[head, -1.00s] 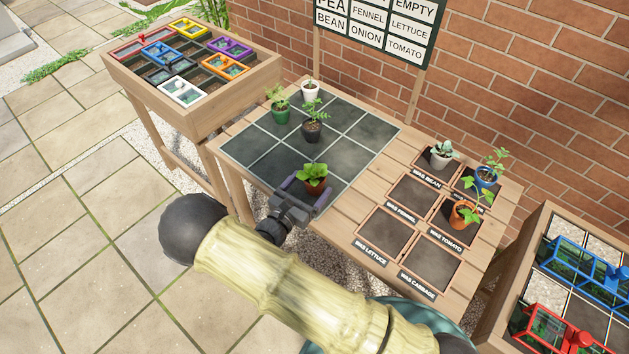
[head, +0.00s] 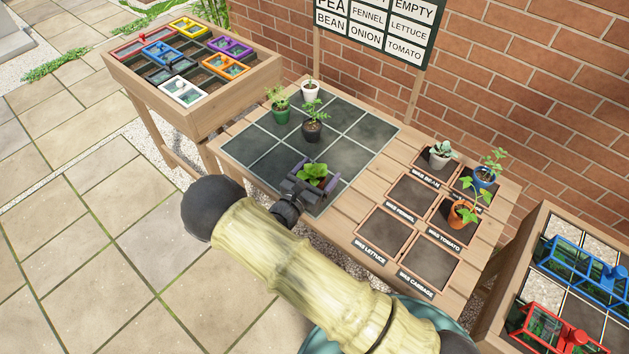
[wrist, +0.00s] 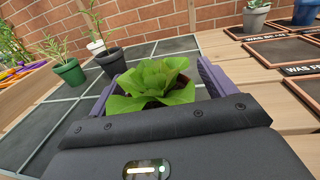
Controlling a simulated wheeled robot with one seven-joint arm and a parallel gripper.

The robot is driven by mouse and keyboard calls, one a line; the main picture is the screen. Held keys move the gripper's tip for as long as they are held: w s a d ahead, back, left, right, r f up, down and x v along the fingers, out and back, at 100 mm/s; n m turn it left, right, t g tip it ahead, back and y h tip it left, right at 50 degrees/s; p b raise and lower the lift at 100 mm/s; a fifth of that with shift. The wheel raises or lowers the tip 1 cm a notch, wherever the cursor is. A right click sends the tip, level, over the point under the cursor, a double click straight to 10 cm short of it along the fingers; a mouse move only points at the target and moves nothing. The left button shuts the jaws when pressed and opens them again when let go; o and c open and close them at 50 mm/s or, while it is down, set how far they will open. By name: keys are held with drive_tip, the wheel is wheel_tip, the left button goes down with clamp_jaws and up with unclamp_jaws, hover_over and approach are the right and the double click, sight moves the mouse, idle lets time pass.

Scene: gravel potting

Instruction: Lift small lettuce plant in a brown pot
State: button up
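The small lettuce plant (head: 313,169) has broad bright green leaves and stands at the near right end of the dark tiled area. In the wrist view the lettuce (wrist: 155,82) fills the space between my fingers, and a little of its reddish-brown pot (wrist: 183,80) shows behind the leaves. My gripper (head: 316,174) reaches low around the plant, one purple finger on each side. The fingers are wide apart, and I see no clear grip on the pot. Leaves and my gripper hide most of the pot and any contact.
A black pot (head: 312,131), a green pot (head: 281,115) and a white pot (head: 310,95) with plants stand farther back on the tiles. Labelled squares (head: 382,232) lie to the right, some holding pots. A brick wall (head: 530,100) rises behind.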

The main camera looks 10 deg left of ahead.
sight(318, 172)
drive_tip(key=c, duration=1.1)
wheel_tip(318, 172, up, 10)
drive_tip(key=shift+r, duration=0.1)
